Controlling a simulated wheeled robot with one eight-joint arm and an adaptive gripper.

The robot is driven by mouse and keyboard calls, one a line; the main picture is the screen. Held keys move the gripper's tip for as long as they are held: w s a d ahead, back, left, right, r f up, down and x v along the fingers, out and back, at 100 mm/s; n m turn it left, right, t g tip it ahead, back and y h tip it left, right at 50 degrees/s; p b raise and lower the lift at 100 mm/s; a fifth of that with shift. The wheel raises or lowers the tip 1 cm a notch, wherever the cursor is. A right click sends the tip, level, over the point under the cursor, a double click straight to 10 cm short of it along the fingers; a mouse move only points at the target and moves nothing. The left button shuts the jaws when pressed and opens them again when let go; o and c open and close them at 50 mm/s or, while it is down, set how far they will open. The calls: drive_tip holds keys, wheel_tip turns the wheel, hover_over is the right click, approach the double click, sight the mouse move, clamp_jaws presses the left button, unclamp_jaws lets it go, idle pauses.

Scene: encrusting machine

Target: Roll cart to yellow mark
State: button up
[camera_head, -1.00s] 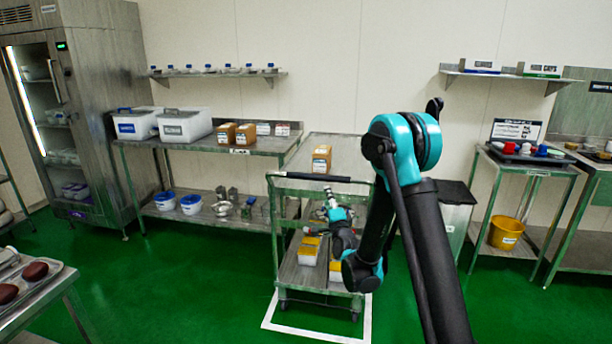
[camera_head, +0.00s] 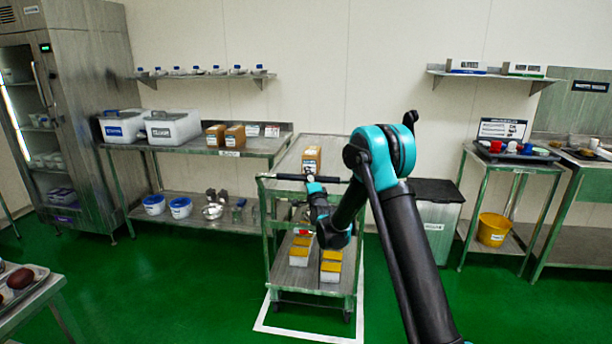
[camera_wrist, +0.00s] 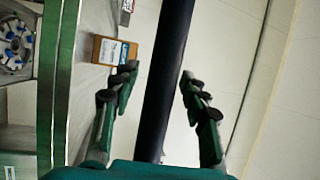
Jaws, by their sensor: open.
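The metal cart (camera_head: 282,284) stands in the middle of the head view, inside a white floor outline (camera_head: 300,335). Its black push handle (camera_head: 275,177) runs across the near top edge. My gripper (camera_head: 312,182) is at this handle. In the wrist view my gripper (camera_wrist: 158,75) is open, and the dark handle (camera_wrist: 175,20) passes between its two fingers, with gaps on both sides. A cardboard box (camera_head: 312,157) sits on the cart's top, and white-and-yellow tubs (camera_head: 330,268) stand on its lower shelf. No yellow floor mark shows.
A steel table (camera_head: 255,150) with white bins (camera_head: 172,128) stands behind left of the cart. A grey bin (camera_head: 437,215) and a side table (camera_head: 510,165) with a yellow bucket (camera_head: 493,228) stand right. A tray table (camera_head: 30,300) is at lower left. Green floor (camera_head: 190,290) between is clear.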

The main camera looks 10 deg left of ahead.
drive_tip(key=shift+x, duration=1)
clamp_jaws()
